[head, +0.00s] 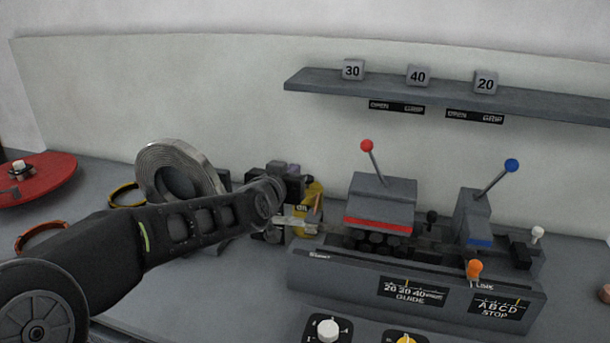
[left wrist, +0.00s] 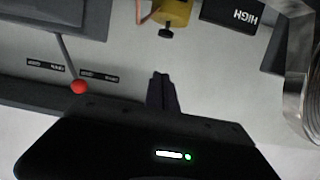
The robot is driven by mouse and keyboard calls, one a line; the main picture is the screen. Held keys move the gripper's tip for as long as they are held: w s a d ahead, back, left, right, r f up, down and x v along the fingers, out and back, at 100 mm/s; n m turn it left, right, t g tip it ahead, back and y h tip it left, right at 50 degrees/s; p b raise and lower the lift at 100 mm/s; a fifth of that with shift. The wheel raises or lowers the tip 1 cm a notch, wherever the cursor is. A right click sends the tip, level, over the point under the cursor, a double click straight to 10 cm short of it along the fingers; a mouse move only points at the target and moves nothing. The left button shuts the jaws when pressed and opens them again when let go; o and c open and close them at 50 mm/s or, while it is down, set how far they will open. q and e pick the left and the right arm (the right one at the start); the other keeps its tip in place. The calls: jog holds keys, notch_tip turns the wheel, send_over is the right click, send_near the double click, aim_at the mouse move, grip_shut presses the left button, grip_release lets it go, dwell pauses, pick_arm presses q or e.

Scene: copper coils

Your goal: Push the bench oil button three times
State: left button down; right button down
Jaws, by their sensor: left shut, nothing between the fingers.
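A yellow oil unit (head: 314,196) marked OIL stands on the bench between the coil and the clamps, partly covered by my left arm in the head view. Its yellow body shows upside down at the top of the left wrist view (left wrist: 174,12), with a black knob-like button (left wrist: 166,33) on it. My left gripper (left wrist: 161,76) is shut and empty, its dark fingers apart from the button in that picture. In the head view the left gripper (head: 293,170) is small and dark beside the oil unit; contact cannot be told there. My right gripper is not in view.
A metal coil (head: 165,160) stands left of the oil unit. A clamp with a red-ball lever (head: 367,146) and one with a blue-ball lever (head: 511,166) stand right. A shelf (head: 450,92) hangs on the wall. A HIGH sign (left wrist: 232,14) is beside the oil unit.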

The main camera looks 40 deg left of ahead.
pick_arm(q)
jog(key=x, duration=0.9)
jog(key=shift+f+p, duration=0.1)
jog(key=shift+p, duration=0.25)
jog(key=shift+w+a+f, duration=0.1)
jog(key=shift+w+f, duration=0.1)
jog(key=shift+f, duration=0.4)
jog(key=shift+w+a+f, duration=0.1)
jog(key=shift+w+f, duration=0.1)
jog(key=shift+f, duration=0.45)
jog(key=shift+d+f, duration=0.1)
jog(key=shift+f, duration=0.75)
jog(key=shift+s, duration=0.1)
notch_tip(320, 180, down, 2)
jog(key=b, duration=0.3)
jog(key=shift+f, duration=0.1)
